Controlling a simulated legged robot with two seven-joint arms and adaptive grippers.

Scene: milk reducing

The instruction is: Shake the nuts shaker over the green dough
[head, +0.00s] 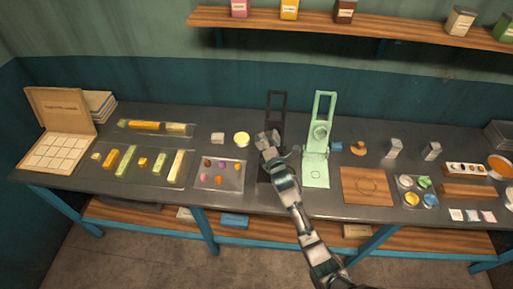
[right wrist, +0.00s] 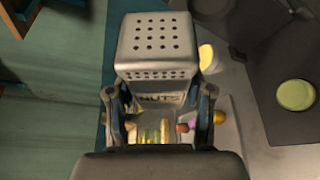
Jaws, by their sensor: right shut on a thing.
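My right gripper (head: 270,150) reaches over the black press (head: 276,98) and is shut on the nuts shaker (head: 266,138). In the right wrist view the shaker (right wrist: 157,42) is a grey box with a perforated top and a "NUTS" label, between the two fingers (right wrist: 160,122). The green dough (right wrist: 296,95) is a pale green disc on a dark surface, right of the shaker and apart from it in that view. I cannot make out the dough in the head view, where my arm covers part of the black press. My left gripper is out of view.
A light green press (head: 316,172) stands close on the right. A yellow disc (head: 242,139) and a tray of coloured pieces (head: 205,186) lie to the left. A wooden board (head: 352,200) and two grey shakers (head: 395,148) are further right. A shelf (head: 400,29) runs above.

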